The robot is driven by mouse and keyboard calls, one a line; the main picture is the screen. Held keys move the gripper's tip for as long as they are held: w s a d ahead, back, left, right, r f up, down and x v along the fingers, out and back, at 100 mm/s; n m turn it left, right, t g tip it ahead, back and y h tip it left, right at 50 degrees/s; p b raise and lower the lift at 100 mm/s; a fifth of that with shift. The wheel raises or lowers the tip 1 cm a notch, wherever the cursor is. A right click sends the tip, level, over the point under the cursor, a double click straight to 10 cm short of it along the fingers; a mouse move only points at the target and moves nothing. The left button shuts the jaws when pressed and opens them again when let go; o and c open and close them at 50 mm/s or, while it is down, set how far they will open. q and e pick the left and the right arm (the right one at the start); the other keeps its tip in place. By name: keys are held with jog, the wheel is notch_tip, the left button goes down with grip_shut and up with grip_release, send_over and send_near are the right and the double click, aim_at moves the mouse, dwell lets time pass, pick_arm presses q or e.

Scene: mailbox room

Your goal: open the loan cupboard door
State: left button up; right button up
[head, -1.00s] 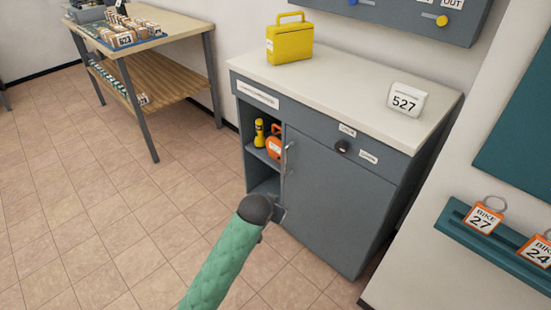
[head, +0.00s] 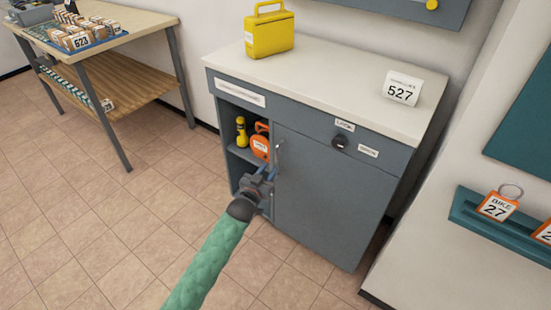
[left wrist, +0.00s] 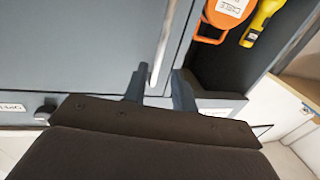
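The loan cupboard (head: 230,85) is grey with a white top. Its flat grey door (head: 325,195) looks closed, right of an open shelf bay. The upright metal door handle (head: 279,157) is on the door's left edge. My left gripper (head: 267,172) is at the lower end of this handle. In the left wrist view its two fingers (left wrist: 160,88) are apart, with the lower end of the handle (left wrist: 165,40) appearing between them. Contact cannot be told. A dark knob (head: 339,143) sits above the door between two small labels. My right gripper is out of view.
The bay holds a yellow torch (head: 241,132) and an orange item (head: 261,142). A yellow case (head: 268,35) and a 527 sign (head: 402,88) stand on top. A wooden table (head: 115,45) is at the left. A teal tag rack (head: 470,215) is at the right. Floor before the cupboard is clear.

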pick_arm(q)
send_over(277, 173)
jog(key=shift+w+a, duration=0.1)
jog(key=shift+w, duration=0.2)
jog(key=shift+c, duration=0.2)
grip_shut()
